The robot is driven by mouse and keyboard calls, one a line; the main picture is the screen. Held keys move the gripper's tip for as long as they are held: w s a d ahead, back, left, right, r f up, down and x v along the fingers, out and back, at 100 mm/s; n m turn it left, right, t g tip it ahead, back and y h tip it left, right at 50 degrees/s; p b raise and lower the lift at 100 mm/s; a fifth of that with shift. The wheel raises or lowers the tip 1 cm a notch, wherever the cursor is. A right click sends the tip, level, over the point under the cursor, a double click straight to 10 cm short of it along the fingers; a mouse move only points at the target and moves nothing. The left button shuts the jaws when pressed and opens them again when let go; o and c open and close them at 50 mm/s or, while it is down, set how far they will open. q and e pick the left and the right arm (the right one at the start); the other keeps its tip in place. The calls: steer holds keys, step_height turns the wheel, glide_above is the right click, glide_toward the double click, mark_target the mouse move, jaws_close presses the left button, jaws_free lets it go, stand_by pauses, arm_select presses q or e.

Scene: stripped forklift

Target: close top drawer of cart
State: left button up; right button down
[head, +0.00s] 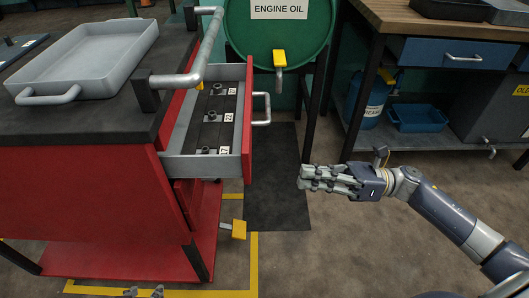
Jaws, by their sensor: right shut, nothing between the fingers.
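The red cart (95,200) with a dark top stands at the left. Its top drawer (248,120) is pulled out to the right, with a red front and grey sides. Numbered dark compartments with small parts show inside. The drawer's pale handle (262,108) is on the outer face of the front. My right gripper (303,178) is shut and empty, to the right of and nearer than the drawer front, clear of it.
A grey tray (85,60) and a push bar (205,60) are on the cart. A green engine oil drum (300,40) stands behind the drawer. A workbench (440,28) is at the right. A dark mat (275,205) lies on the open floor between.

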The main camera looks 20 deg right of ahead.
mark_target(189, 166)
steer(key=w+d+n+h+p, duration=0.1)
steer(key=w+d+n+h, duration=0.15)
steer(key=d, duration=0.25)
arm_select(q)
steer(key=s+a+f+g+y, duration=0.1)
steer(key=s+a+g, duration=0.1)
steer(key=s, duration=0.5)
steer(key=shift+f+g, duration=0.3)
steer(key=shift+g, duration=0.5)
arm_select(e)
steer(key=x, duration=1.4)
steer(key=shift+s+r, duration=0.25)
steer(key=shift+r, duration=0.2)
steer(key=shift+y, duration=0.25)
steer(key=x, duration=1.6)
steer(key=shift+b, duration=0.3)
steer(key=shift+w+a, duration=0.1)
steer(key=shift+a, duration=0.05)
arm_select(q)
steer(key=shift+w+d+t, duration=0.25)
steer(key=shift+w+t, duration=0.15)
steer(key=shift+w, duration=0.3)
arm_select(e)
steer(key=shift+r, duration=0.1)
